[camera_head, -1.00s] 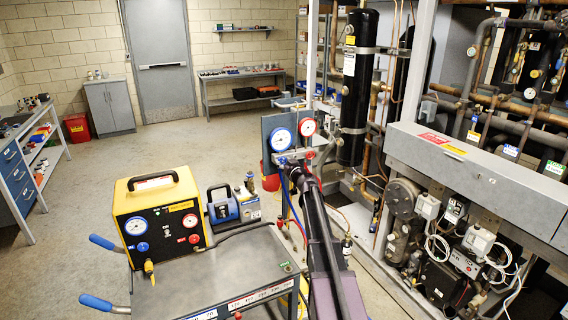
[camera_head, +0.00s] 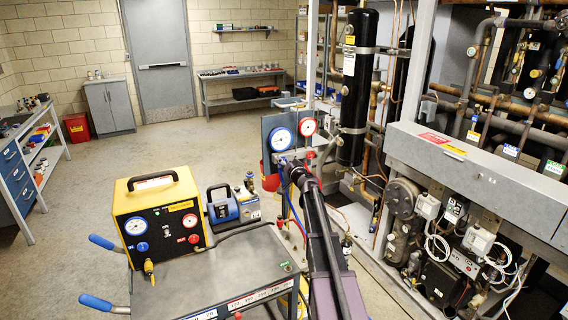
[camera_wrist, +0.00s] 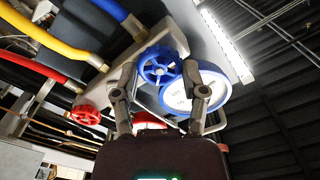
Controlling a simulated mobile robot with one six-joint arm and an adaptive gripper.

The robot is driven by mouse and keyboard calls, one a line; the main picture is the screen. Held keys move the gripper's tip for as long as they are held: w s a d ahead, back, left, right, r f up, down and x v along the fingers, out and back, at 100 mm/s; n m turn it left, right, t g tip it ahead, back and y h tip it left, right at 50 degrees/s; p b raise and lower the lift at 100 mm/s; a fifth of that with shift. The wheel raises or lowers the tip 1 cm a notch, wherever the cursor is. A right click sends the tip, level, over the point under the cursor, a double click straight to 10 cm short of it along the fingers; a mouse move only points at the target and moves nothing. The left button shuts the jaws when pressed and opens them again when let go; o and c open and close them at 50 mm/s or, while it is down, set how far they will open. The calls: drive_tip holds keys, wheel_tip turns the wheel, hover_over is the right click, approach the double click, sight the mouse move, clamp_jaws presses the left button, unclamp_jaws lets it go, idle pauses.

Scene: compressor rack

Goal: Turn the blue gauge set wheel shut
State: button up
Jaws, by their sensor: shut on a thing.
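The gauge set has a blue-rimmed gauge (camera_head: 280,139) and a red-rimmed gauge (camera_head: 307,127) on an upright panel in the head view. In the wrist view, the blue wheel (camera_wrist: 160,63) is spoked and sits beside the blue gauge (camera_wrist: 195,96). My gripper (camera_wrist: 159,70) has one finger on each side of the blue wheel and is shut on its rim. A red wheel (camera_wrist: 86,111) is to the left, clear of the fingers. In the head view my arm hides the blue wheel.
Yellow, blue and red hoses (camera_wrist: 45,35) run from the gauge set's body. A yellow machine (camera_head: 157,217) stands on the cart (camera_head: 215,275) at the front left. The compressor rack (camera_head: 470,165) is close on the right. The floor at left is open.

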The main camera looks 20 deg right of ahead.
drive_tip(key=m, duration=2.6)
drive_tip(key=shift+a+f+m, duration=0.1)
drive_tip(key=shift+f+m, duration=0.15)
drive_tip(key=shift+m, duration=0.05)
drive_tip(key=o, duration=1.1)
drive_tip(key=shift+o, duration=0.2)
drive_tip(key=shift+s, duration=0.1)
drive_tip(key=s, duration=1.1)
drive_tip(key=shift+s+d, duration=0.25)
drive_tip(key=shift+s, duration=0.15)
